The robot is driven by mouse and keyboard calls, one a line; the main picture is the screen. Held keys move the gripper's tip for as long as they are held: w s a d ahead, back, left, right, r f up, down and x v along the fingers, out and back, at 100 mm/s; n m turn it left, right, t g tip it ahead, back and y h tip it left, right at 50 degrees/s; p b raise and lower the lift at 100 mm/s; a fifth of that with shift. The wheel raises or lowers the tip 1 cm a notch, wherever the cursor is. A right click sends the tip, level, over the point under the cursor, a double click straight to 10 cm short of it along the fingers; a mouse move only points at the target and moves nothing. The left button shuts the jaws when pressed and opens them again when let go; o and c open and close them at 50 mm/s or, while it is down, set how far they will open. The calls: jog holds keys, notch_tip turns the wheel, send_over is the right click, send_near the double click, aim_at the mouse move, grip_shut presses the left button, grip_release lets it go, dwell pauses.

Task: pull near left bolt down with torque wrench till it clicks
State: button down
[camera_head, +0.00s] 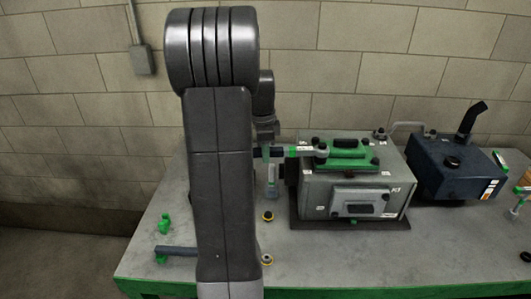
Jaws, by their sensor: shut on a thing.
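The grey engine block (312,192) stands on the bench with a green cover (350,160) on top. The torque wrench (305,149) lies level, from my gripper at its left to the near left corner of the cover. Its head (321,153) is over the near left bolt, which it hides; I cannot tell how well it is seated. My gripper (268,153) is shut on the wrench's handle end, left of the block. My arm hides part of the gripper.
A dark blue tank (455,170) with an upright pipe stands right of the block. Small green parts (164,223), a dark bar (176,251) and yellow-black round pieces (267,216) lie on the grey bench (330,262). The bench front is mostly clear.

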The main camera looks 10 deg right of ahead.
jog(key=shift+w+r, duration=0.2)
jog(key=shift+r, duration=1.55)
notch_tip(320, 180, up, 6)
jog(key=s+a+b, duration=0.1)
jog(key=s, duration=0.6)
jog(key=shift+a+b, duration=0.35)
jog(key=shift+a, duration=0.05)
